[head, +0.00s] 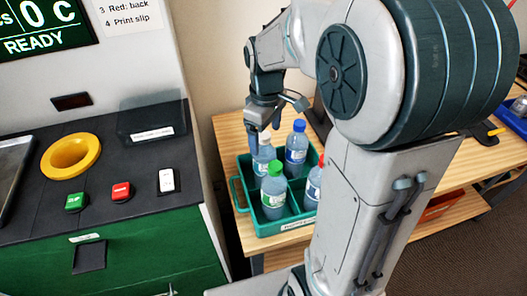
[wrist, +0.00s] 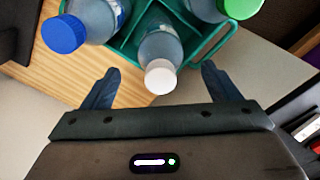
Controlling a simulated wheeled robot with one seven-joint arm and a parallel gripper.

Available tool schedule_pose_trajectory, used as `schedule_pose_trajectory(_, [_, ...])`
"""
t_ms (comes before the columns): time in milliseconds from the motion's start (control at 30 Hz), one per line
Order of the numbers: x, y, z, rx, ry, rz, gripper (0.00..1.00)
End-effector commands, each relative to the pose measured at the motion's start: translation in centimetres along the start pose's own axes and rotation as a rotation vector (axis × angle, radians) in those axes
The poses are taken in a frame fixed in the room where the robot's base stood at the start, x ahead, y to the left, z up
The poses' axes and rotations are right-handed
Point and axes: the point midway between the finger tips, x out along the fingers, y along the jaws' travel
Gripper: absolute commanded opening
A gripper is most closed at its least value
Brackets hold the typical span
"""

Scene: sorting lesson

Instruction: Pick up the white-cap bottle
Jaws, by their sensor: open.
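The white-cap bottle (wrist: 160,50) stands in a compartment of the green crate (wrist: 130,32). Its white cap shows between my two fingers in the wrist view. In the head view the bottle (head: 262,165) is directly below my gripper (head: 264,138), which hides its cap. My gripper is open, with one finger to each side of the cap in the wrist view (wrist: 158,78) and nothing held. I cannot tell whether the fingertips are down at cap height.
The crate also holds a blue-cap bottle (head: 297,148), a green-cap bottle (head: 273,190) and a red-cap bottle (head: 313,186), close around. The crate stands on a wooden table (head: 233,132). A green cabinet (head: 150,250) with a yellow ring (head: 52,170) and buttons is at left.

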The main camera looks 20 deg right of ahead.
Motion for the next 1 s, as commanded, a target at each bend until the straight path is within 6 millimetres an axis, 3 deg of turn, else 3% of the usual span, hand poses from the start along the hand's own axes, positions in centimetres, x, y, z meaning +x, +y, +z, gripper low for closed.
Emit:
schedule_pose_trajectory(167, [1.2, 0.0, 0.0, 0.0, -0.001, -0.002, 0.82])
schedule_pose_trajectory(467, [5.3, 0.0, -0.1, 0.001, -0.001, -0.001, 0.82])
schedule_pose_trajectory(767, [5.9, 0.0, -0.1, 0.001, 0.001, 0.001, 0.82])
schedule_pose_trajectory(933, [5.8, 0.0, -0.1, 0.001, 0.001, 0.001, 0.35])
schedule_pose_trajectory(1000, [5.8, 0.0, -0.1, 0.001, 0.001, 0.001, 0.34])
